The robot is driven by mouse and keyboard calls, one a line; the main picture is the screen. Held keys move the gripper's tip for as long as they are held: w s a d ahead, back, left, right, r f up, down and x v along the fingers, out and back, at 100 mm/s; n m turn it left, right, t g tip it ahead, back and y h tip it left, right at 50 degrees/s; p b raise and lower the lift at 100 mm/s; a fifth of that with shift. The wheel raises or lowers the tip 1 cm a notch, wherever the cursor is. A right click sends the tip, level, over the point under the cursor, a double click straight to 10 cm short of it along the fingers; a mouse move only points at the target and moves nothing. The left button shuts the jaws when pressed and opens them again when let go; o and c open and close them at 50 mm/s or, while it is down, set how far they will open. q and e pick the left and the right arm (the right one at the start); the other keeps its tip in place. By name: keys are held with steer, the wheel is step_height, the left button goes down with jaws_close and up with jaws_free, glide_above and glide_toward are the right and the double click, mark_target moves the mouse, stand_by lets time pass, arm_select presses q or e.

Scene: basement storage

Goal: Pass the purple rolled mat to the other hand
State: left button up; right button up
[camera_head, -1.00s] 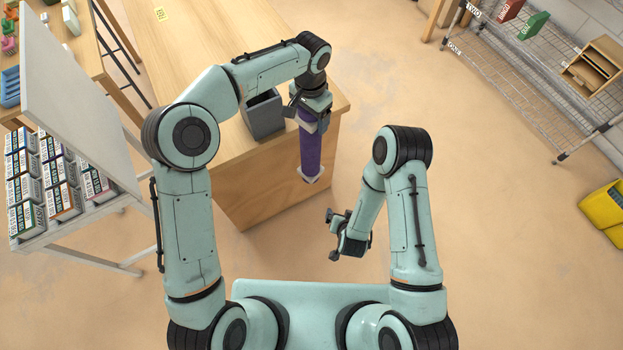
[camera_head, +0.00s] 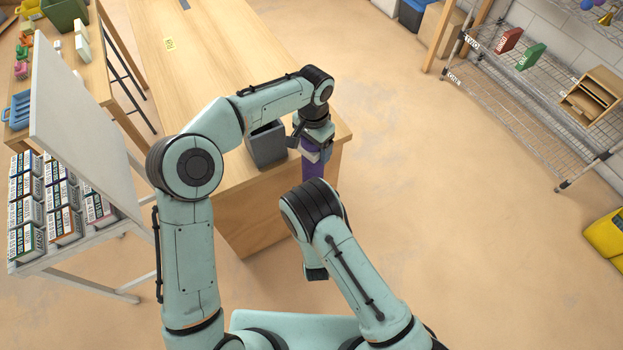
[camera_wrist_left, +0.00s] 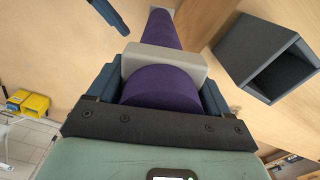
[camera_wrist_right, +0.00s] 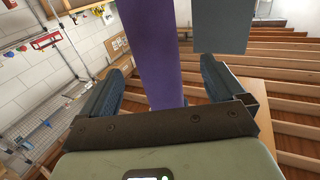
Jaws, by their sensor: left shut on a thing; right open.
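The purple rolled mat (camera_head: 314,168) hangs upright from my left gripper (camera_head: 311,143) beside the table's near right corner. In the left wrist view, the left fingers (camera_wrist_left: 160,90) are shut on the mat (camera_wrist_left: 160,88), which has a pale grey band around it. My right arm hides the mat's lower part in the head view. My right gripper (camera_wrist_right: 163,85) shows only in the right wrist view for sure. It is open, with the mat (camera_wrist_right: 150,50) showing between its two fingers. I cannot tell whether they touch it.
A grey open bin (camera_head: 267,147) stands on the wooden table (camera_head: 195,70), close to my left gripper. A white rack with several boxes (camera_head: 65,225) is at the left. Wire shelving (camera_head: 525,110) and a yellow container (camera_head: 605,237) are at the right. Floor between is clear.

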mark_target(311, 176)
steer(key=w, duration=0.6)
steer(key=shift+w+a, duration=0.35)
steer(key=c, duration=1.3)
arm_select(q)
steer(key=o, duration=1)
steer(key=shift+c, duration=0.2)
